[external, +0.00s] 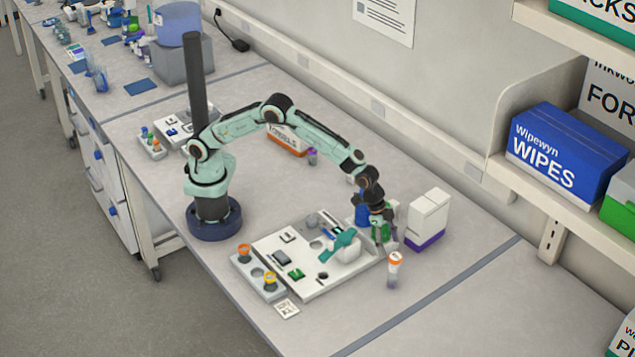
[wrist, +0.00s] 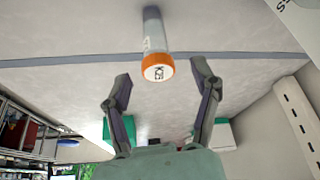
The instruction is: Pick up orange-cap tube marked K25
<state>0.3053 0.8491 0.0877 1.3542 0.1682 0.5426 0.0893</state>
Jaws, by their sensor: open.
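The orange-cap tube (external: 393,271) stands upright on the bench, just right of the white tray's corner. In the wrist view the tube (wrist: 153,30) shows its orange cap, with a white top whose rotated marking appears to read K25. My gripper (external: 386,242) is above and slightly left of the tube in the external view. In the wrist view my gripper (wrist: 161,70) is open, with one finger on each side of the cap in the picture and visible gaps to both. The fingers hold nothing.
A grey rack (external: 257,277) holds an orange-cap tube (external: 243,252) and a yellow-cap tube (external: 270,280). The white tray (external: 330,283) carries small items. A white and purple box (external: 427,220) stands behind the gripper. The bench right of the tube is clear.

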